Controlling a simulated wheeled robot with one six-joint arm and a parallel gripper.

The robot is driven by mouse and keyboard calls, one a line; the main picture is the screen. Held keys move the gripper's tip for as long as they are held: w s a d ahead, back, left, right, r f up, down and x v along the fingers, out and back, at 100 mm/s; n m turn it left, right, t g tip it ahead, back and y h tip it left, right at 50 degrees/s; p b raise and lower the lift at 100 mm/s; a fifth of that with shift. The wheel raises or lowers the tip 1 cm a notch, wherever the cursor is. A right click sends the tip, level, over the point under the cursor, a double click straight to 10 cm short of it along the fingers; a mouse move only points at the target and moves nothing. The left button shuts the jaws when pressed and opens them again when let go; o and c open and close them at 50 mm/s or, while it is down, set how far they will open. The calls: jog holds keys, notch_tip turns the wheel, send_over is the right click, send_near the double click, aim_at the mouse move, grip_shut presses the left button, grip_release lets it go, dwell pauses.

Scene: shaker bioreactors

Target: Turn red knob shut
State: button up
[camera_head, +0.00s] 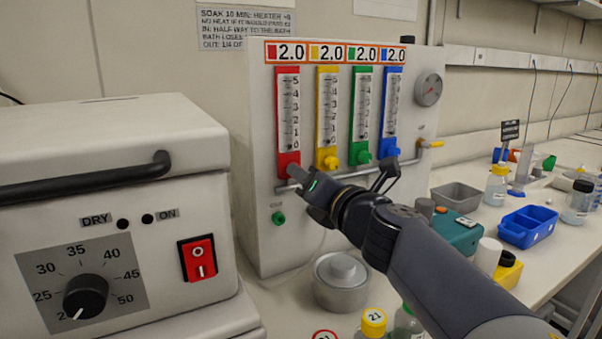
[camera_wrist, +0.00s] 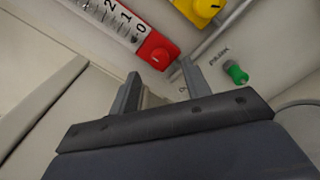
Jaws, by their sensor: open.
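The red knob (camera_wrist: 160,55) sits at the bottom of the red flow meter (camera_head: 288,115), the leftmost of the row on the beige panel. My gripper (camera_wrist: 160,72) is open and empty. In the wrist view its two fingers point up toward the red knob, one to each side of it, and the knob shows just past the fingertips. Whether they touch it I cannot tell. In the head view my gripper (camera_head: 294,180) is just below the red meter and hides part of the knob.
The yellow knob (camera_head: 330,162), green knob (camera_head: 363,157) and blue knob (camera_head: 390,152) are to the right. A metal rail (camera_head: 345,176) runs below them. A white heater box (camera_head: 120,220) stands at left, and a metal pot (camera_head: 341,288) below the panel.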

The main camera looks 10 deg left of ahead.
jog(key=v, duration=0.6)
jog(key=shift+p, duration=0.4)
jog(key=b+x, duration=0.1)
jog(key=x, duration=0.9)
jog(key=shift+w+a, duration=0.2)
jog(key=shift+w, duration=0.05)
jog(key=shift+s+d, duration=0.1)
